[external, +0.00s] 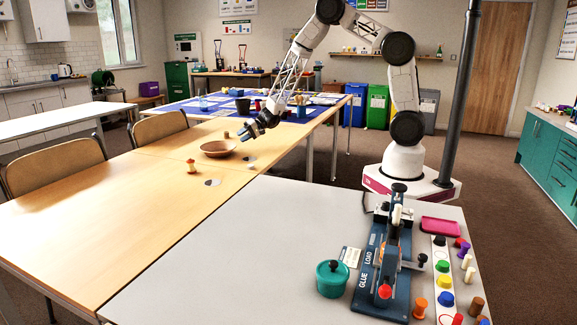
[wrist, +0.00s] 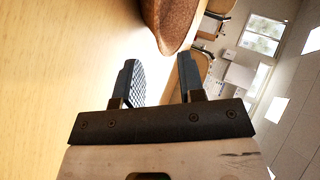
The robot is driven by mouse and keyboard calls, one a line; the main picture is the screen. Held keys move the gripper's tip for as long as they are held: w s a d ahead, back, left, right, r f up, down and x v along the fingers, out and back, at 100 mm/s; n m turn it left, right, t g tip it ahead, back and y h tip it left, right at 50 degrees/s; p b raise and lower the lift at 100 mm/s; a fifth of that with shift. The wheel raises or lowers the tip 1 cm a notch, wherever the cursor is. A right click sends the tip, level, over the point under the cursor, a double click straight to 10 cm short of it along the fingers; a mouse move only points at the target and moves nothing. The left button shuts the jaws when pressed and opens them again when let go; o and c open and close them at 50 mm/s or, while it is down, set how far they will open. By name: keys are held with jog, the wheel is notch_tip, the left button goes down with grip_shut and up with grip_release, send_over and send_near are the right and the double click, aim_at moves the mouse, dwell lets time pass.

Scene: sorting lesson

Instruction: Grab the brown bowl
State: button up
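The brown bowl (external: 218,148) sits upright on the light wooden table (external: 120,205) in the external view. In the wrist view part of the bowl (wrist: 172,22) shows at the top, just beyond the fingertips and cut off by the frame edge. My gripper (external: 250,131) is to the right of the bowl and a little above the table. In the wrist view my gripper (wrist: 158,75) has its two fingers apart with nothing between them. The bowl appears apart from the fingers.
An apple core-like piece (external: 191,166) and a grey disc (external: 212,182) lie near the bowl. Another small disc (external: 249,158) lies below my gripper. A grey table in front holds a press (external: 388,250), a teal pot (external: 332,278) and several coloured pegs. Chairs (external: 55,170) stand at the left.

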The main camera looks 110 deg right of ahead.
jog(key=shift+w+f, duration=0.1)
jog(key=shift+w, duration=0.05)
jog(key=shift+x, duration=2.5)
grip_shut()
